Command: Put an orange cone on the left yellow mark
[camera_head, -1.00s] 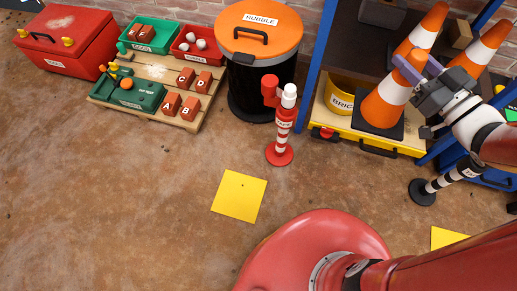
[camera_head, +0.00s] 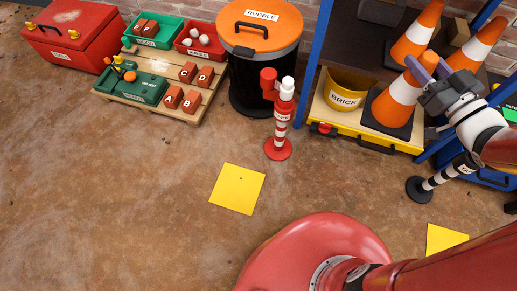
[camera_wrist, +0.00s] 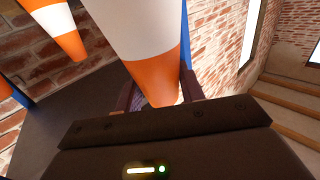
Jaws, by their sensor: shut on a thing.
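An orange cone (camera_head: 399,93) with a white band and dark square base stands nearly upright at the front of the shelf's lower level, right of the brick bucket. My gripper (camera_head: 421,68) is shut on it near its top, reaching in from the right. I cannot tell whether its base touches the board. In the wrist view the cone (camera_wrist: 150,40) fills the space between the fingers. Two other cones, a left one (camera_head: 418,34) and a right one (camera_head: 476,45), stand behind it. The left yellow mark (camera_head: 238,188) lies bare on the floor; the right yellow mark (camera_head: 444,240) is partly hidden by my arm.
A red-and-white post (camera_head: 281,125) stands between the shelf and the left mark. A black-and-white post (camera_head: 437,184) stands front right. The rubble bin (camera_head: 262,75), brick bucket (camera_head: 345,92), pallet (camera_head: 185,118) and red toolbox (camera_head: 73,38) line the back. Floor at left is clear.

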